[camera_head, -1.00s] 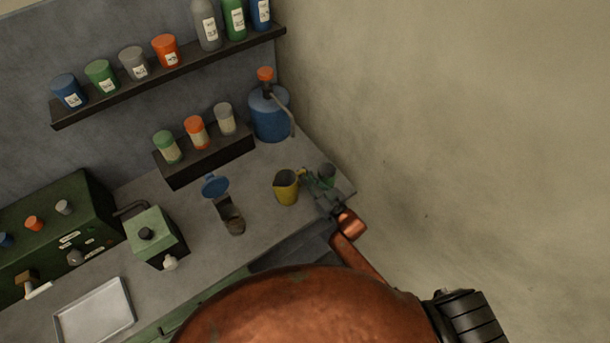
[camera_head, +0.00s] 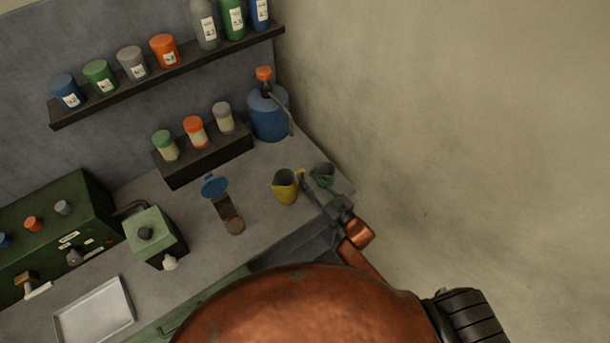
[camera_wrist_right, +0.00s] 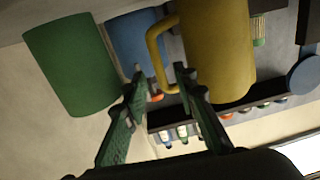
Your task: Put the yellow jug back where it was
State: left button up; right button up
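The yellow jug (camera_head: 285,187) stands upright on the grey bench near its right end, its handle towards the right. In the right wrist view the jug (camera_wrist_right: 217,45) fills the top right, with its looped handle just beyond the fingertips. My right gripper (camera_head: 313,186) is beside the jug's handle, between the jug and a green cup (camera_head: 323,171). In the right wrist view my right gripper (camera_wrist_right: 159,78) has its fingers spread, with a gap between the tips and nothing clamped. The jug's base is not visible in the wrist view. My left gripper is out of view.
The green cup (camera_wrist_right: 72,62) is close to my right gripper. A blue pump container (camera_head: 268,115) stands behind. A green box (camera_head: 154,240) and a tray (camera_head: 94,310) are farther left. The wall rises at right.

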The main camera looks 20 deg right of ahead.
jog(key=v, duration=0.8)
jog(key=shift+d, duration=0.1)
dwell(1.2)
